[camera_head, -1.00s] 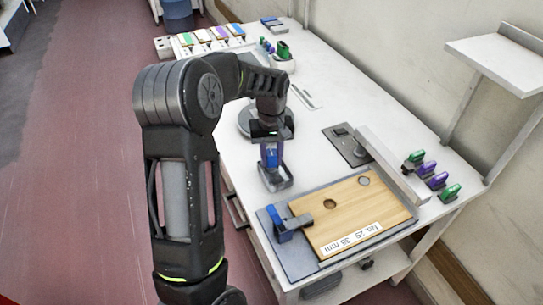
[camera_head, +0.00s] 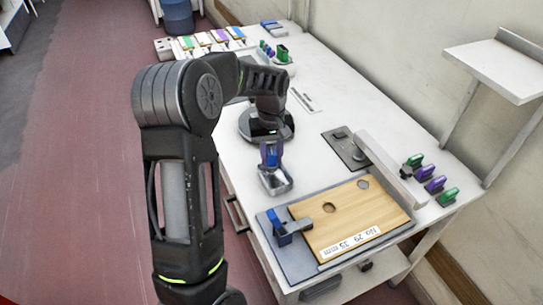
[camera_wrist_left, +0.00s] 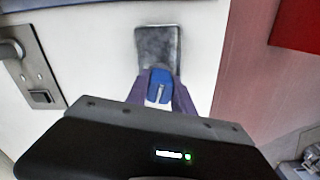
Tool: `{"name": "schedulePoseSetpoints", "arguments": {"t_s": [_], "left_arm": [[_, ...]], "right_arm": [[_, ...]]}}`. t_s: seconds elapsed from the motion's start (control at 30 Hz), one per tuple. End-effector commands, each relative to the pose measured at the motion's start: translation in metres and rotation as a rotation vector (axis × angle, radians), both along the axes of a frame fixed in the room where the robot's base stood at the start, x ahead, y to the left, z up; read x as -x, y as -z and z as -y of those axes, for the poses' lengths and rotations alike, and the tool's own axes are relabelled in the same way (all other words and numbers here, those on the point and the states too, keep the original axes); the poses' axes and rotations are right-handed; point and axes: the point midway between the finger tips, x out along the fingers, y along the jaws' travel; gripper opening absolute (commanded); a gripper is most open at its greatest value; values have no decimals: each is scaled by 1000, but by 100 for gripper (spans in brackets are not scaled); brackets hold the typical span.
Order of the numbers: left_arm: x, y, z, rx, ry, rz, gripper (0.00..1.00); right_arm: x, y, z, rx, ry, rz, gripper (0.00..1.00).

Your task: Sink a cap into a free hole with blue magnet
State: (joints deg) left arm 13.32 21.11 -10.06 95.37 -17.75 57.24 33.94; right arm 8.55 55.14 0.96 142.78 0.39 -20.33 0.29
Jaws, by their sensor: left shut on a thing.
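My left gripper (camera_head: 271,157) is shut on the blue magnet (camera_wrist_left: 159,84), which sits between its purple fingers. It is over or in a small grey metal dish (camera_head: 276,184) on the white table; the dish also shows beyond the fingers in the wrist view (camera_wrist_left: 158,42). I cannot tell whether the magnet touches the dish, and no cap is clearly visible at its lower end. The wooden board (camera_head: 350,216) has a brown, empty-looking hole (camera_head: 329,207) and a greyer hole (camera_head: 363,184), whose content I cannot tell. My right gripper is out of view.
A blue-handled clamp (camera_head: 281,226) lies over the board's left edge. Green and purple handled pieces (camera_head: 434,184) stand at the right. A dark plate (camera_head: 345,147) with a knob lies behind the board. Colored strips (camera_head: 211,38) lie at the far end. A shelf (camera_head: 505,64) overhangs the right.

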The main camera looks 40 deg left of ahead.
Motion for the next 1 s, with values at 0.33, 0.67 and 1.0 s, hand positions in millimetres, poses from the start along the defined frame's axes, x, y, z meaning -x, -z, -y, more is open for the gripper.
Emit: {"name": "schedulePoseSetpoints", "arguments": {"t_s": [0.33, 0.67, 1.0], "left_arm": [[0, -13, 0, -1, 0, 1, 0], [0, -24, 0, 0, 0, 0, 0], [0, -30, 0, 0, 0, 0, 0]], "right_arm": [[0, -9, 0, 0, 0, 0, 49], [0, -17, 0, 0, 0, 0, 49], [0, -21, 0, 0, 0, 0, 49]]}}
